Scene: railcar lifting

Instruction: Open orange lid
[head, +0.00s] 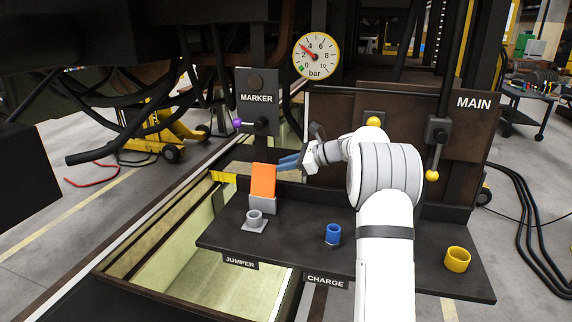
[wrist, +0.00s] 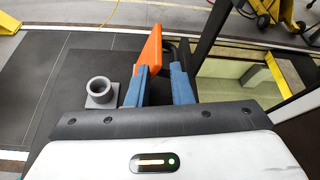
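The orange lid (head: 263,181) stands steeply upright above its small grey base (head: 263,205) on the dark shelf. In the wrist view the lid (wrist: 149,50) shows as a tilted slab just beyond my left-hand fingertip. My gripper (head: 284,163) is at the upper right of the lid, with its blue fingers pointing left. The fingers (wrist: 158,80) are apart with a visible gap between them, and nothing is clearly clamped. The lid's edge is very close to the left-hand finger; I cannot tell whether they touch.
A grey ring socket (head: 254,219) is in front of the base. A blue socket (head: 333,234) and a yellow socket (head: 457,259) stand further right on the shelf (head: 290,243). The MARKER panel (head: 257,85) with a purple-knobbed lever rises behind. An open pit lies left.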

